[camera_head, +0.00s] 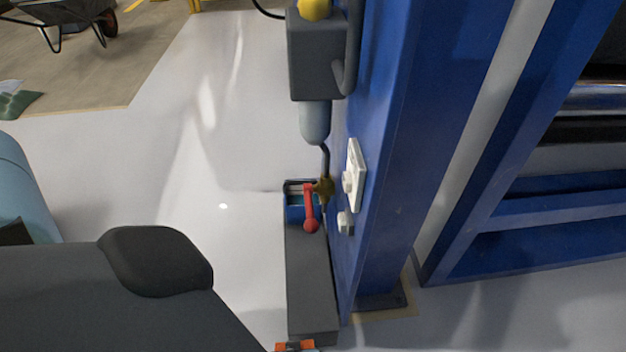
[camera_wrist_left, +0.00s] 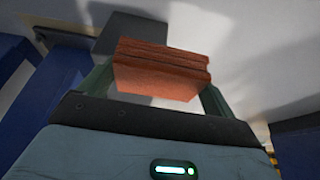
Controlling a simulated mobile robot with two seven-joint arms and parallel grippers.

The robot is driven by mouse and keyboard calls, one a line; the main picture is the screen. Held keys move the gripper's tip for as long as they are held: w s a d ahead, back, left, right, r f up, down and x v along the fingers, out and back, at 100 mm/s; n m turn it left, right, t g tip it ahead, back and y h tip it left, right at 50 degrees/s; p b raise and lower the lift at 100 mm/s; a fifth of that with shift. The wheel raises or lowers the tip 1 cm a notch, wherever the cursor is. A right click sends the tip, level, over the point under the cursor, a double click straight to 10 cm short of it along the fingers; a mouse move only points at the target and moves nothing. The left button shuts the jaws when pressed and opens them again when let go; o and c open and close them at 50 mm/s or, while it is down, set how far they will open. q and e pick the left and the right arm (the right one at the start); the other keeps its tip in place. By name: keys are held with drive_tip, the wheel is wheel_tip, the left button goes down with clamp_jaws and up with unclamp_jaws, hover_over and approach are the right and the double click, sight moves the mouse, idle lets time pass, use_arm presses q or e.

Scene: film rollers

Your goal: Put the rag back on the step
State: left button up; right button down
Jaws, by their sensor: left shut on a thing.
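The rag (camera_wrist_left: 160,72) is a folded, reddish-orange cloth with stacked layers. In the left wrist view it sits between the green fingers of my left gripper (camera_wrist_left: 158,84), which is shut on it. An orange bit of it (camera_head: 295,346) shows at the bottom edge of the head view, by the near end of the step. The step (camera_head: 310,285) is a long dark grey block on the floor along the blue frame. A grey block (camera_wrist_left: 130,38), apparently the step, lies behind the rag in the wrist view. My right gripper is in neither view.
A blue container (camera_head: 295,212) and a red-handled valve (camera_head: 309,210) are at the step's far end. A blue machine upright (camera_head: 385,170) with white fittings (camera_head: 354,175) stands close on the right. The pale floor (camera_head: 215,150) left of the step is clear.

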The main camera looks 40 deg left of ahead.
use_arm(q)
drive_tip(key=b, duration=0.4)
approach(312, 304)
drive_tip(key=shift+s+a+f, duration=0.1)
drive_tip(key=shift+a+f, duration=0.2)
drive_tip(key=shift+f, duration=0.2)
drive_tip(key=shift+s+a+f, duration=0.1)
drive_tip(key=shift+a+f, duration=0.2)
drive_tip(key=shift+f, duration=0.2)
drive_tip(key=shift+w+a, duration=0.25)
drive_tip(key=shift+w, duration=0.25)
drive_tip(key=b+x, duration=0.3)
drive_tip(key=shift+w+d+f, duration=0.1)
drive_tip(key=shift+d+f, duration=0.2)
drive_tip(key=shift+f, duration=0.1)
drive_tip(key=shift+r, duration=0.1)
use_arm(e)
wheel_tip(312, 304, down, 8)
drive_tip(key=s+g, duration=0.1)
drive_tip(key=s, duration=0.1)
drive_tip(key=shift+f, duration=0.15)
